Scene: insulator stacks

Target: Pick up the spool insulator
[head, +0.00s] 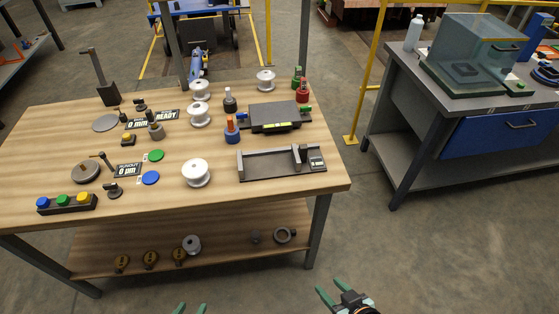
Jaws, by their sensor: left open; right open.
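Several white spool insulators stand on the wooden table. The nearest spool insulator (196,173) is near the table's front edge, left of a dark grey fixture. Another spool insulator (199,114) stands further back, with one more spool insulator (200,91) just behind it. A further spool insulator (265,81) stands at the back edge. My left gripper (189,309) is at the bottom edge with only its green fingertips showing, apart and empty. My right gripper (330,293) is open and empty, in front of the table's right end. Both are well short of the spools.
A dark fixture (284,171) and a black device (274,117) occupy the table's right side. Dials, coloured discs and a button box (66,204) are on the left. A lower shelf (215,258) holds small parts. A grey workbench (450,102) stands right, across open floor.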

